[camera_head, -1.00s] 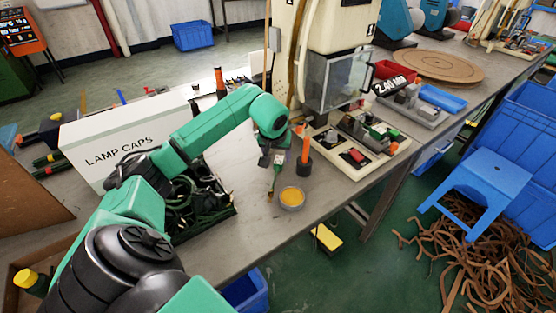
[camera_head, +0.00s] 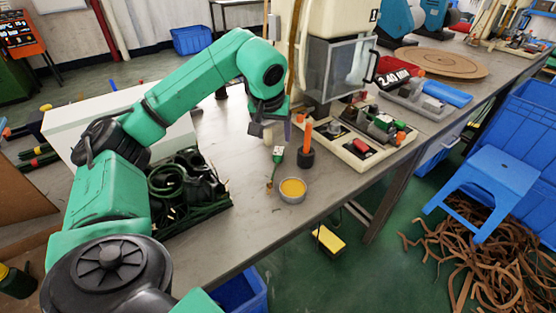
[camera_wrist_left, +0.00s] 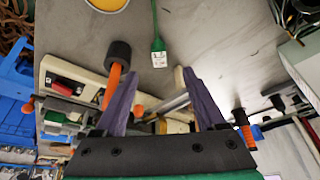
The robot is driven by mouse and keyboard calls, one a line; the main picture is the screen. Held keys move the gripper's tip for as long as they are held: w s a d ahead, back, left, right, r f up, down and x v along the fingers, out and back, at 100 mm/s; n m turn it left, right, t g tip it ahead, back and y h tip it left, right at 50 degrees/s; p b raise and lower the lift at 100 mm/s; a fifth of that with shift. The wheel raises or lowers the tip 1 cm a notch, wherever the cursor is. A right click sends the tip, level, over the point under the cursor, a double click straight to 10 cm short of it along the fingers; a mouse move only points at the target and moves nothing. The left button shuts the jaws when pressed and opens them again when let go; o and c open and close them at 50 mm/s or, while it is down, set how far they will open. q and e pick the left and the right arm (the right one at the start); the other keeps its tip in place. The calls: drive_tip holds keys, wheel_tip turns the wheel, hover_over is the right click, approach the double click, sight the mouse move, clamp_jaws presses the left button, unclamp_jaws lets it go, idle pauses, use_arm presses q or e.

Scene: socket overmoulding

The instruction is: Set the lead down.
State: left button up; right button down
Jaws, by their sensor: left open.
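The lead, a thin green cable (camera_head: 272,175) with a white plug (camera_head: 278,151), rests on the grey bench. Its lower end is beside a round dish of yellow stuff (camera_head: 292,189). In the left wrist view the plug (camera_wrist_left: 159,59) is beyond my fingertips, with the cable running to the top edge. My left gripper (camera_head: 271,128) is above and behind the plug, apart from it. Its purple-grey fingers (camera_wrist_left: 160,75) are spread, with nothing gripped between them. My right gripper is not in view.
An orange rod in a black round holder (camera_head: 306,156) stands just right of the plug. A cream tray of parts (camera_head: 357,155) and a moulding machine (camera_head: 330,75) are beyond it. A dark crate of coiled leads (camera_head: 190,219) is at left. Bare bench lies between crate and dish.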

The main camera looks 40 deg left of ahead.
sight(278, 153)
use_arm(q)
drive_tip(key=x, duration=1)
drive_tip(key=shift+w+a+f, duration=0.1)
drive_tip(key=shift+w+f, duration=0.15)
drive_tip(key=shift+w, duration=0.2)
drive_tip(key=shift+r, duration=0.1)
clamp_jaws()
